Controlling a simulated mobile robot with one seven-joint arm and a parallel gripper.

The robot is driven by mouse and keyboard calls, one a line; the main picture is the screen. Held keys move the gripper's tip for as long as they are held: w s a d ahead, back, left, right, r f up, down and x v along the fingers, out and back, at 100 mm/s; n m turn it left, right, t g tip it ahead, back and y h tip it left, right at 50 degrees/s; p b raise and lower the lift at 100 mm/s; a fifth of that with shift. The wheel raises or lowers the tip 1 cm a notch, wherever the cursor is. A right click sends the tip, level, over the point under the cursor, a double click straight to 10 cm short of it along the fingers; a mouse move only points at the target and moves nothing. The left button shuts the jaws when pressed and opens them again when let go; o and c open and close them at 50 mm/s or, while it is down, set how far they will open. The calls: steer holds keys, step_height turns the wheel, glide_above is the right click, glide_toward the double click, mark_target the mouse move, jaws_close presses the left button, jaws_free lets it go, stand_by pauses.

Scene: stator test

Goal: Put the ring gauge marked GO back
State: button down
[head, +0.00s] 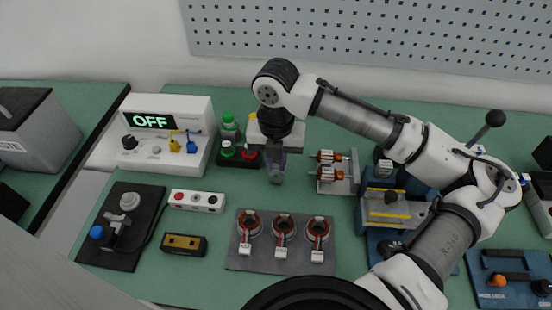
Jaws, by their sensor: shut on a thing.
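My gripper (275,165) hangs fingers-down over the green bench, a little right of the white OFF unit. It is shut on a small grey round thing (275,178), which shows just below the fingertips. It may be the ring gauge, but no GO marking is readable and the fingers hide part of it. A dark holder (238,161) with a green part (227,148) and a red part (249,155) stands just left of my gripper. Its right side is partly hidden behind my gripper. I cannot tell whether the held thing touches the bench.
A plate (280,261) with several copper-wound stators lies in front. The white OFF unit (160,133) is at left, with green-capped bottles (229,125) beside it. A rotor stand (338,183) and a blue fixture (372,210) are to the right. Bench between gripper and stator plate is clear.

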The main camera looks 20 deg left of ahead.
mark_target(276, 163)
steer(key=shift+f, duration=0.2)
steer(key=c, duration=1.4)
jaws_free()
steer(key=shift+o, duration=0.2)
step_height(276, 163, up, 12)
steer(key=shift+b, duration=0.4)
steer(key=shift+r, duration=0.1)
